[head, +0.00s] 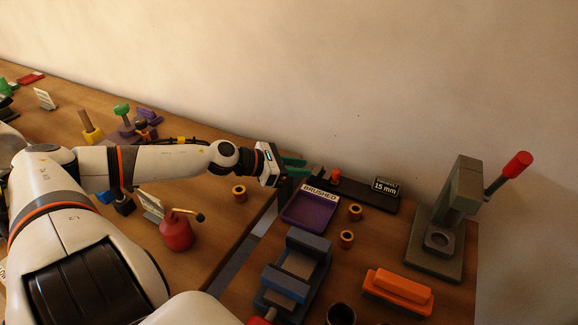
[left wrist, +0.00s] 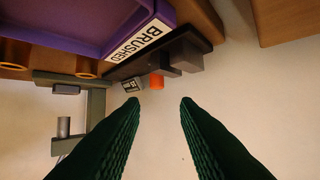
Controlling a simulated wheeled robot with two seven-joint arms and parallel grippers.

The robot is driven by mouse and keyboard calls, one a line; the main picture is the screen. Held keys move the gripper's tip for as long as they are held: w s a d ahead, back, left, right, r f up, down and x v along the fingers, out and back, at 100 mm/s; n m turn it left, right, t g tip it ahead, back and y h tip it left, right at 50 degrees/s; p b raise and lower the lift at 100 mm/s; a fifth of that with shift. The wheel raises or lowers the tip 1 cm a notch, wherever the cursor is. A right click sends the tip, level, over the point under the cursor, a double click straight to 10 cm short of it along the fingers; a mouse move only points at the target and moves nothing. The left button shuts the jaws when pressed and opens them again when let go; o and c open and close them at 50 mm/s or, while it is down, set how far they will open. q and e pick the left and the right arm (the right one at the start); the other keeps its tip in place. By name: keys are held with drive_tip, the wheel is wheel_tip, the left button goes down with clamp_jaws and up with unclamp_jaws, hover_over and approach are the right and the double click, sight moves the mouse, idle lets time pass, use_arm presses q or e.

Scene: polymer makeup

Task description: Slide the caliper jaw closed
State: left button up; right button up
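The caliper is a dark bar (head: 358,194) on the right-hand bench near the wall, with an orange knob (head: 335,174) and a display (head: 386,187) reading 15 mm. In the left wrist view its dark bar (left wrist: 128,66), blocky jaws (left wrist: 185,55) and orange knob (left wrist: 157,82) show. My left gripper (head: 296,168) is at the caliper's left end. Its green fingers are open and apart (left wrist: 160,103), with nothing between them; the orange knob appears just beyond the fingertips. I cannot tell whether they touch the caliper. My right gripper is not in view.
A purple tray (head: 306,210) labelled BRUSHED lies in front of the caliper, beside brass-coloured rings (head: 355,212). A blue-grey vise (head: 291,270), orange block (head: 398,291) and grey press (head: 440,225) stand nearby. A red oil can (head: 176,232) stands left of a gap between benches.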

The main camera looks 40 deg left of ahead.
use_arm(q)
drive_tip(key=shift+s+a+r+p, duration=0.1)
drive_tip(key=shift+s+r+p, duration=0.05)
drive_tip(key=shift+s+p, duration=0.15)
drive_tip(key=shift+p+v, duration=0.55)
drive_tip(key=shift+v, duration=0.35)
